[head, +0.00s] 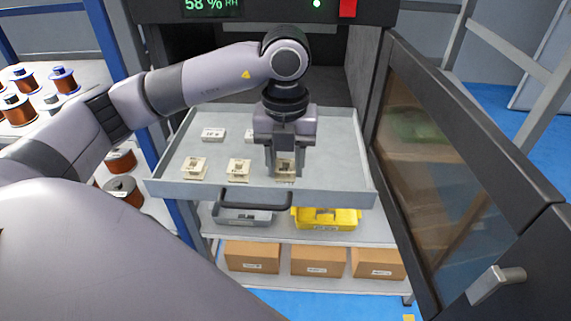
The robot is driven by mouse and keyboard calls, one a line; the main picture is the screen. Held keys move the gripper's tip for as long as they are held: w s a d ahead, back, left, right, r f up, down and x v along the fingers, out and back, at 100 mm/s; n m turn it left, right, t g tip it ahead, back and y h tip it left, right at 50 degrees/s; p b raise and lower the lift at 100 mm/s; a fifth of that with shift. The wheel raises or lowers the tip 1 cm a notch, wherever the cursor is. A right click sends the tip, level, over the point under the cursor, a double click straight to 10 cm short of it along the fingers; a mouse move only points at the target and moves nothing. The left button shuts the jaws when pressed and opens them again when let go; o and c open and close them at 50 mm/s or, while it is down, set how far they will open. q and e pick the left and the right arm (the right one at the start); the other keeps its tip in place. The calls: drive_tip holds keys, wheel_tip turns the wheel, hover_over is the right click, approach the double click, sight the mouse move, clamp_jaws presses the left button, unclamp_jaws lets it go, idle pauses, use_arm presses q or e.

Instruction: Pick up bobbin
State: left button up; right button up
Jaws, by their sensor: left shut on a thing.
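Several small cream bobbins stand on a grey pull-out drawer (335,187) of the dark cabinet. One bobbin (194,169) is at the front left and another bobbin (239,170) is in the front middle. My left gripper (284,172) reaches down into the drawer from above and is shut on the third front bobbin (286,177), at the right. The fingers hide part of this bobbin, and I cannot tell whether it is lifted. Flat pale pieces (213,134) lie farther back, one partly behind the gripper. My right gripper is not in view.
The open cabinet door (430,160) with a glass pane stands at the right of the drawer. Copper wire spools (64,80) stand on shelves at the left. The drawer's right side is clear.

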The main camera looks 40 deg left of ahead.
use_arm(q)
wheel_tip(320, 180, up, 19)
drive_tip(key=p, duration=0.3)
drive_tip(key=shift+r, duration=0.15)
